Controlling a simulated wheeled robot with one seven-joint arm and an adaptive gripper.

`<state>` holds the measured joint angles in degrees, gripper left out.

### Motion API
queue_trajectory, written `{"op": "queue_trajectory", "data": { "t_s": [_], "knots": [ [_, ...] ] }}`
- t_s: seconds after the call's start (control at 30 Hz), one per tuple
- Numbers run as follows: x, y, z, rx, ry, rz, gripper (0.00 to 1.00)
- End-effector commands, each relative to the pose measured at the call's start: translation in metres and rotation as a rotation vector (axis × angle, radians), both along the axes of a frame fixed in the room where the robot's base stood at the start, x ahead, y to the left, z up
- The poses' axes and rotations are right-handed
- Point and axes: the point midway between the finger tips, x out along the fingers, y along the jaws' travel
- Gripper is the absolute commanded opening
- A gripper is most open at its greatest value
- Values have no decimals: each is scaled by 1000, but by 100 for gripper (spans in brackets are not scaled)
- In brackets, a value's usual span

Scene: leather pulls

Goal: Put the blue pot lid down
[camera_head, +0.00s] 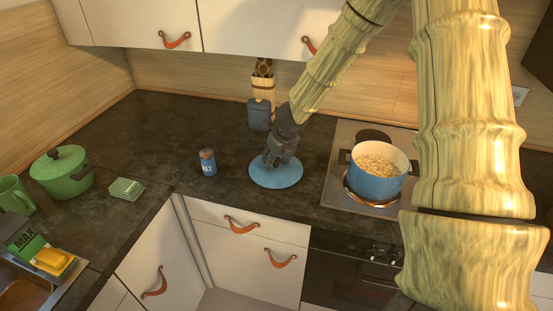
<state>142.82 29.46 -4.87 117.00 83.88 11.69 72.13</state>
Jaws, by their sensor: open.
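The blue pot lid (277,179) lies flat on the dark countertop, left of the stove. My gripper (272,162) is directly above the middle of the lid, with its fingers pointing down. The gripper is open. It covers the lid's centre, so the knob is hidden, and I cannot tell whether the fingers touch it. The blue pot (375,185) stands uncovered on the front burner, with pale chunky food inside.
A blue salt shaker (208,162) stands left of the lid. A dark blue canister (259,114) is behind my gripper. The hob (337,190) is to the right. Counter between dish and shaker is clear.

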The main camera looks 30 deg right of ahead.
Motion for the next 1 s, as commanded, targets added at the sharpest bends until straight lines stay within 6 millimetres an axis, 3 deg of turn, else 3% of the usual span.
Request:
{"op": "queue_trajectory", "data": {
  "t_s": [0.6, 1.0],
  "knots": [
    [-35, 3, 86, 2, -3, 0, 49],
    [-44, 3, 108, 0, 0, 1, 49]
  ]
}}
